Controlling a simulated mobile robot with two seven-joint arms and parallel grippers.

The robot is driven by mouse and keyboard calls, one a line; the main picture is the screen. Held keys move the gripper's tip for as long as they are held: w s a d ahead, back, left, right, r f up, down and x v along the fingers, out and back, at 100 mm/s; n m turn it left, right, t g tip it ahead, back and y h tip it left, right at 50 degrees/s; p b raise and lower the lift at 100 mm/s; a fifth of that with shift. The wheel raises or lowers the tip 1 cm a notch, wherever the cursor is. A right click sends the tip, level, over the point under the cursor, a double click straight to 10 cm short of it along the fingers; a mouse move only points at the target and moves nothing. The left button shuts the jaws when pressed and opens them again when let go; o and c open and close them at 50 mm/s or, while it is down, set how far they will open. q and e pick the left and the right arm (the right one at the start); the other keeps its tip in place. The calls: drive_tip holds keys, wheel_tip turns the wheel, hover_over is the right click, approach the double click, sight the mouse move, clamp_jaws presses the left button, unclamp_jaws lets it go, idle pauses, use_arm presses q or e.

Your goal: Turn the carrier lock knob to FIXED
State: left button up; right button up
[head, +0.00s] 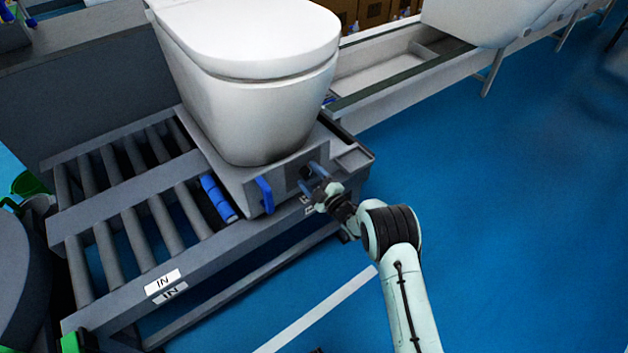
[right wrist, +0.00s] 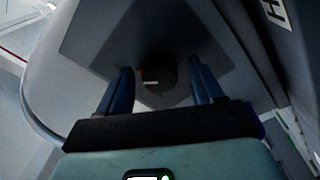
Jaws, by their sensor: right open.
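The carrier lock knob (right wrist: 156,88) is a dark round knob with a small pale mark, on a dark diamond-looking plate (right wrist: 100,40) in the right wrist view. In the head view, the dark plate (head: 293,176) is on the front side of the grey carrier (head: 236,184) under the white toilet. My right gripper (head: 313,179) is open and points at the plate. In the right wrist view its blue fingers (right wrist: 161,72) stand on either side of the knob, apart from it as seen. The knob's lettering cannot be read. My left gripper is not in view.
The white toilet (head: 247,95) stands on the carrier. The roller conveyor (head: 125,275) with an IN label runs to the left. Blue floor (head: 500,220) is free to the right.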

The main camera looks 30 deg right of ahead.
use_arm(q)
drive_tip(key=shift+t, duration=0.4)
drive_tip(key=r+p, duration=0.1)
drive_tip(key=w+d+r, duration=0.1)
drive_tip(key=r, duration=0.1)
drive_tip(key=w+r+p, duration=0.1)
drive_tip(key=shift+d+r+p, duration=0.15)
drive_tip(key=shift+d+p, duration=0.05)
drive_tip(key=shift+p, duration=0.15)
use_arm(e)
drive_tip(key=s+d, duration=0.1)
drive_tip(key=s, duration=1.2)
drive_tip(key=shift+s+f, duration=0.15)
drive_tip(key=shift+f, duration=0.25)
